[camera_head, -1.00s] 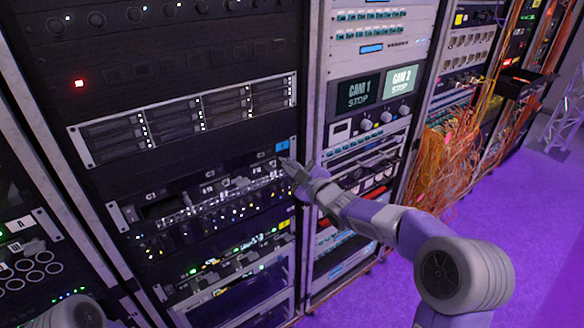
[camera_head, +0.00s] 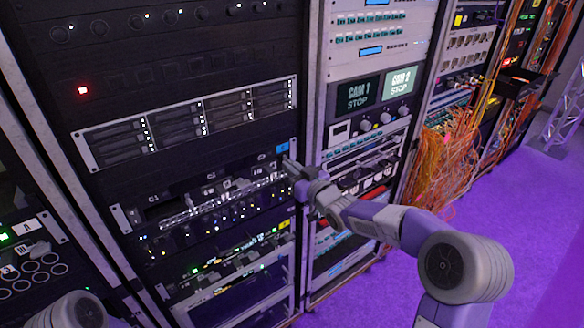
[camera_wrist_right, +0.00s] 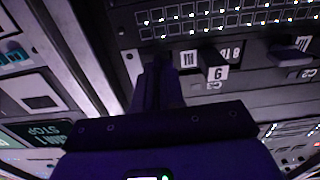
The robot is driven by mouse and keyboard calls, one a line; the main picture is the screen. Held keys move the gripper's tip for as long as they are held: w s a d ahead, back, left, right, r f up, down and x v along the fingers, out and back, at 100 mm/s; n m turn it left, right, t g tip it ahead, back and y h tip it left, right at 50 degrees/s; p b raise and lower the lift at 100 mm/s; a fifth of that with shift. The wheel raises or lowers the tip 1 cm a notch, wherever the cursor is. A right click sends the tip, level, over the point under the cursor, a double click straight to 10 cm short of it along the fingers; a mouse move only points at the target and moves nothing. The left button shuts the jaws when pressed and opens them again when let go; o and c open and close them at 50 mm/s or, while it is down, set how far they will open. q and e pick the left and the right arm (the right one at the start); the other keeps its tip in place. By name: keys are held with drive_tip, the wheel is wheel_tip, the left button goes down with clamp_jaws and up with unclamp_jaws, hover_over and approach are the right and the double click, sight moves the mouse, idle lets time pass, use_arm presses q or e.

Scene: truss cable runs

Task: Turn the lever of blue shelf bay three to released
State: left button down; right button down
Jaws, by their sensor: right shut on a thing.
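The shelf with the blue tag (camera_head: 282,147) spans the dark rack, with bays labelled from C1 at the left. My right gripper (camera_head: 289,164) is at its right end, just below the tag. In the right wrist view the shelf is upside down, with a C3 label (camera_wrist_right: 213,86) and a white III plate (camera_wrist_right: 188,59) beside the shut fingers (camera_wrist_right: 158,82). They close on a small part there, which fits the bay three lever; the fingers hide it, so its angle cannot be read. My left gripper is out of view.
A rack with CAM 1 and CAM 2 screens (camera_head: 380,90) stands right of the gripper. Orange cables (camera_head: 445,150) hang farther right. The purple floor (camera_head: 450,240) is clear.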

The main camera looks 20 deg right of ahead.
idle(0.6)
drive_tip(key=c, duration=1.2)
unclamp_jaws()
drive_tip(key=shift+c, duration=0.2)
drive_tip(key=shift+s, duration=0.1)
drive_tip(key=v, duration=0.7)
drive_tip(key=shift+s, duration=0.2)
drive_tip(key=shift+f, duration=0.1)
